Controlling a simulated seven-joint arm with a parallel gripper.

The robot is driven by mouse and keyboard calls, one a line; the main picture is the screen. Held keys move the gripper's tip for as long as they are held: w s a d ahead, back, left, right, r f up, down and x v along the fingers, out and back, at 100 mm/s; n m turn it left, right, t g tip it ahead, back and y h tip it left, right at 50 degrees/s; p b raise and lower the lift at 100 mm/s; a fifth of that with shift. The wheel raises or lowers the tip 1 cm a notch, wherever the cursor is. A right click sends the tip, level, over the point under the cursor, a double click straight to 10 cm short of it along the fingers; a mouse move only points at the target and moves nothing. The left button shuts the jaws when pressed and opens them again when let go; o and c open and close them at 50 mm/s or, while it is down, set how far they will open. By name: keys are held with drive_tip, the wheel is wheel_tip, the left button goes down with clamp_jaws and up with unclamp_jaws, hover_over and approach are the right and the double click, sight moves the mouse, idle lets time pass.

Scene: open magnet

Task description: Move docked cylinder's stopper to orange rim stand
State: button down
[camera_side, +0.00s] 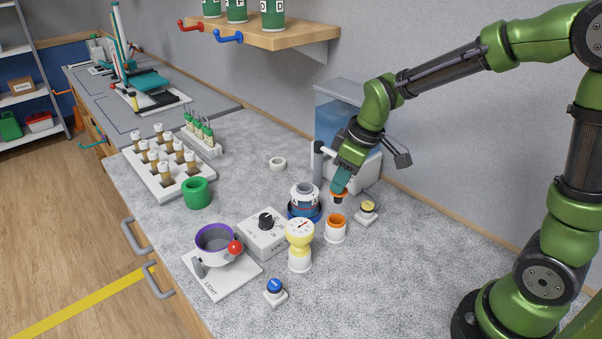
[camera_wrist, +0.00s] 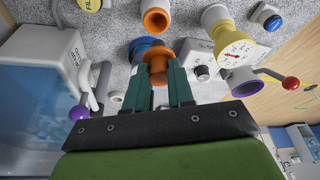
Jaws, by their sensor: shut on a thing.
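My gripper (camera_side: 341,188) is shut on an orange-brown stopper (camera_side: 340,198); in the wrist view the stopper (camera_wrist: 158,56) sits between the two teal fingers (camera_wrist: 162,84). It is held in the air, right of the docked cylinder (camera_side: 304,193). The cylinder is white with a dark blue band and stands upright in a blue ring dock (camera_side: 292,210). The orange rim stand (camera_side: 336,230), a white cup with an orange rim, is just below and in front of the stopper in the side view, apart from it. The wrist view shows the stand (camera_wrist: 156,18) beyond the stopper; there the cylinder is mostly hidden.
A yellow gauge (camera_side: 299,236) on a white base and a dial box (camera_side: 262,233) stand left of the stand. A yellow button (camera_side: 367,208) is to its right. A water tank (camera_side: 335,125) stands behind. The counter's front right is clear.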

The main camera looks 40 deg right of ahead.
sight(340, 202)
drive_tip(key=shift+f, duration=3.55)
drive_tip(key=shift+f, duration=0.15)
drive_tip(key=shift+f, duration=0.25)
drive_tip(key=c, duration=1)
unclamp_jaws()
